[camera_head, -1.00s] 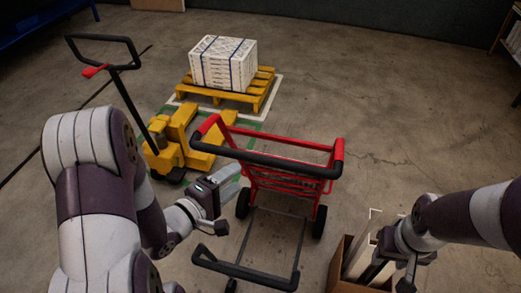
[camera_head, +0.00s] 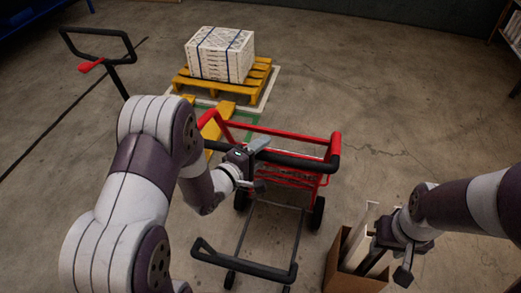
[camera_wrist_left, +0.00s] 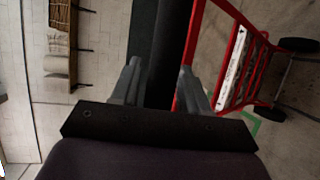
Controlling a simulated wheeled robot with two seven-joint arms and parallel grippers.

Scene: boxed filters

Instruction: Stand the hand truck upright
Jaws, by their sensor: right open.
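The red hand truck (camera_head: 300,137) with a black handle bar (camera_head: 295,162) is in the middle of the head view, tilted, its wheels on the floor and a black lower frame (camera_head: 245,262) towards me. My left gripper (camera_head: 256,150) is at the left part of the handle bar. In the left wrist view the black bar (camera_wrist_left: 170,55) runs between its two fingers (camera_wrist_left: 160,85); whether they press on it is unclear. My right gripper (camera_head: 391,262) is open, over the cardboard box at the lower right.
The cardboard box (camera_head: 338,275) holds upright white filters (camera_head: 358,235) beside the truck's right wheel. Behind stand a yellow pallet (camera_head: 262,78) with strapped white boxes (camera_head: 220,55) and a pallet jack with a black handle (camera_head: 98,47).

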